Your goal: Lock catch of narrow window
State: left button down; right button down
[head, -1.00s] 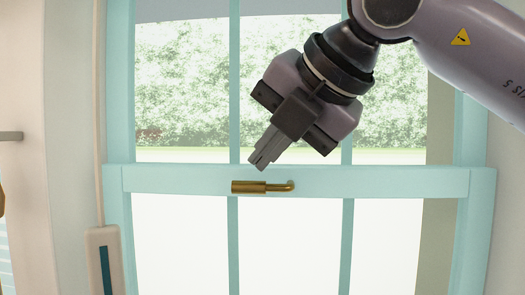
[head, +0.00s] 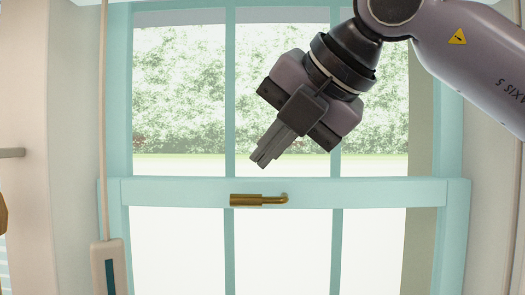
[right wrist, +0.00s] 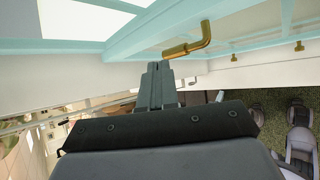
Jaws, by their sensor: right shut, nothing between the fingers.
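The narrow window (head: 390,192) has a pale teal frame with a horizontal middle rail. Its brass catch (head: 258,200) lies on that rail, with a thicker grip at the left and a thin bent end at the right. The catch also shows in the right wrist view (right wrist: 190,42), just beyond my fingertips. My right gripper (head: 259,162) is shut and empty, tilted down and left, above the catch in the picture and apart from it. The right wrist view shows its closed fingers (right wrist: 157,82). My left gripper is not in view.
A pale vertical box with a dark strip (head: 108,268) hangs on a cord left of the window. The space before the window panes looks clear.

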jog(key=s+r, duration=0.6)
jog(key=r, duration=0.3)
jog(key=shift+s, duration=0.1)
dwell(0.4)
